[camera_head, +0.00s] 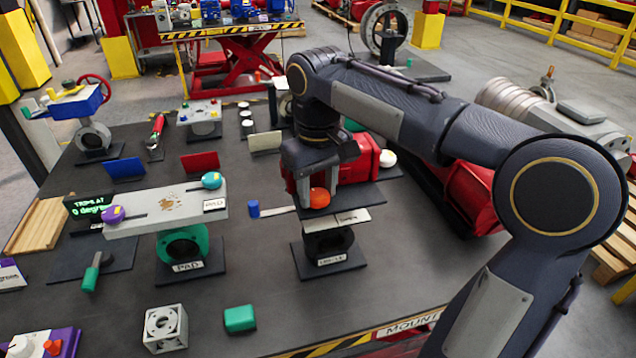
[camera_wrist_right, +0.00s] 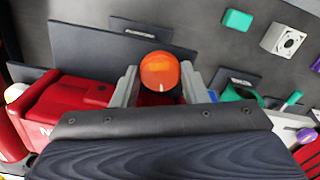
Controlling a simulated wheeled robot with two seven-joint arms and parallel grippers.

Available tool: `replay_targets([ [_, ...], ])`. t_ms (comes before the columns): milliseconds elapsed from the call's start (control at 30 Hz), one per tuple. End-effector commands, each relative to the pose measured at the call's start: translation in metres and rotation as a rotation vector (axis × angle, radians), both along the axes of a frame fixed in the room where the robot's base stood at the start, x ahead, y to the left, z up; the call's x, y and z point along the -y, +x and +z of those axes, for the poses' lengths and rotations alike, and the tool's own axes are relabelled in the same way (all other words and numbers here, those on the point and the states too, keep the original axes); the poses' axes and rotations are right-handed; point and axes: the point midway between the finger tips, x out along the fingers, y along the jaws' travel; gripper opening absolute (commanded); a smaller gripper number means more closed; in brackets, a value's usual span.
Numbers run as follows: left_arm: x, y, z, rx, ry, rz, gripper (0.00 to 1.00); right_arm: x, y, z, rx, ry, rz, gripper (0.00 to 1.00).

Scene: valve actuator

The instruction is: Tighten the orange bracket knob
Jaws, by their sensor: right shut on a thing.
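The orange bracket knob (camera_head: 320,198) shows as a round orange ball below my right gripper (camera_head: 310,188), beside the red actuator body (camera_head: 362,163). In the right wrist view the knob (camera_wrist_right: 160,71) sits between the two grey fingers of my right gripper (camera_wrist_right: 160,82), which are shut on it. The red actuator body (camera_wrist_right: 75,105) lies to the left of the fingers there. A black valve (camera_head: 328,243) on a dark plate stands just below the knob in the head view. My left gripper is not in view.
A grey bar with a purple knob (camera_head: 112,214) and a teal knob (camera_head: 212,180) lies over a green valve (camera_head: 183,244) to the left. A green block (camera_head: 240,318) and a grey cube (camera_head: 165,329) lie nearer the front edge. The table between them is clear.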

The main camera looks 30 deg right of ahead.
Motion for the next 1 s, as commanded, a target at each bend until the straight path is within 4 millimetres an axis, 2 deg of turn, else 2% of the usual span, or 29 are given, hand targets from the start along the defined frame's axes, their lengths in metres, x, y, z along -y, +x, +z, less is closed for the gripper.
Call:
replay_targets([
  [500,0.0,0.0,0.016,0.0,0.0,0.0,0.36,0.0,0.0,0.002,0.003,0.0,-0.291,0.17],
  [1000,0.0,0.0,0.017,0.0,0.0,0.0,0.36,0.0,0.001,0.001,0.004,0.0,-0.333,0.17],
])
